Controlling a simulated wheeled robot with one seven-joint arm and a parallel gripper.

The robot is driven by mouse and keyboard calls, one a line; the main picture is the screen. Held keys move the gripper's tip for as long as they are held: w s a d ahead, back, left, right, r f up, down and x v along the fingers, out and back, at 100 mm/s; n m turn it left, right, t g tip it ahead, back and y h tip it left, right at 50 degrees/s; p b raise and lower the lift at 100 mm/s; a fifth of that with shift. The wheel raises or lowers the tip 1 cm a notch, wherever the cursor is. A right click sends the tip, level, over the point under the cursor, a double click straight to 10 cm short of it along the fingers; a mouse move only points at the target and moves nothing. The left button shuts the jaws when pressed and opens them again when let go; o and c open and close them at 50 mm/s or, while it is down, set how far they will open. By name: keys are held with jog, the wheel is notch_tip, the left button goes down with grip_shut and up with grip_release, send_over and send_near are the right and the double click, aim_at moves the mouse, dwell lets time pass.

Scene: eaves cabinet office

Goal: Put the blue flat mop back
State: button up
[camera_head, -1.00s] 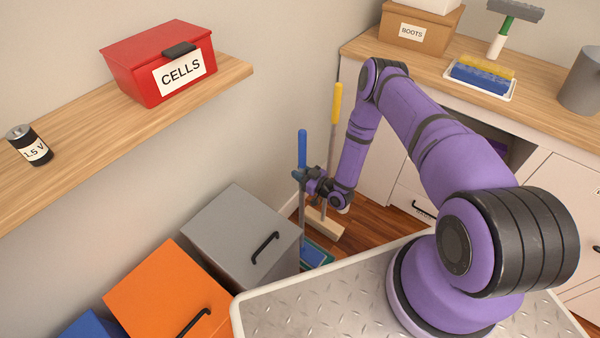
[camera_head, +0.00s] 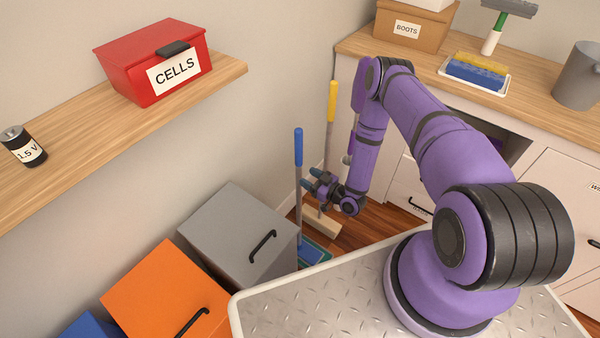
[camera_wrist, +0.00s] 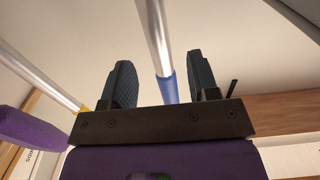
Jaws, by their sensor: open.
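The blue flat mop has a blue grip (camera_head: 298,147) on a grey pole (camera_head: 298,200). It stands upright in the corner beside the grey bin. Its blue foot (camera_head: 310,254) is low down on a teal tray or mat (camera_head: 322,247), partly hidden by the bin and my deck. My gripper (camera_head: 309,180) is open just right of the pole, below the grip, with a small gap visible. In the wrist view, the pole (camera_wrist: 154,30) and blue grip (camera_wrist: 168,88) show between the spread fingers (camera_wrist: 159,78), apart from both.
A broom with a yellow grip (camera_head: 332,102) and a pale head (camera_head: 322,222) stands close behind my gripper. The grey bin (camera_head: 240,235) and orange bin (camera_head: 165,290) are left. A shelf (camera_head: 225,77) holds a red CELLS box (camera_head: 150,65). A counter (camera_head: 420,65) is right.

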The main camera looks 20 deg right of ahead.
jog(key=v, duration=0.6)
jog(key=w+d+r+n+g+h, duration=0.1)
jog(key=w+d+r+g+h, duration=0.1)
jog(key=w+r, duration=0.65)
jog(key=w+d+r+n+g+h, duration=0.1)
jog(key=w+d+r+h, duration=0.1)
jog(key=w+r, duration=0.65)
jog(key=s+d+r+m+g+h, duration=0.1)
jog(key=s+r+h, duration=0.15)
jog(key=r, duration=1.05)
jog(key=s+d+r+m+g+h, duration=0.1)
jog(key=s+r+h, duration=0.15)
jog(key=r, duration=1.05)
jog(key=s+a+r+m+g+h, duration=0.15)
jog(key=s+r+m, duration=0.25)
jog(key=s+r, duration=1.05)
jog(key=s+a+r+m+g, duration=0.1)
jog(key=s+a+r, duration=0.1)
jog(key=s, duration=1)
jog(key=s+a+r+m+g, duration=0.1)
jog(key=s+r, duration=0.3)
jog(key=s, duration=0.8)
jog(key=shift+a+r+m+g+y, duration=0.2)
jog(key=shift+a+m+g+y, duration=0.2)
jog(key=shift+a+g, duration=0.3)
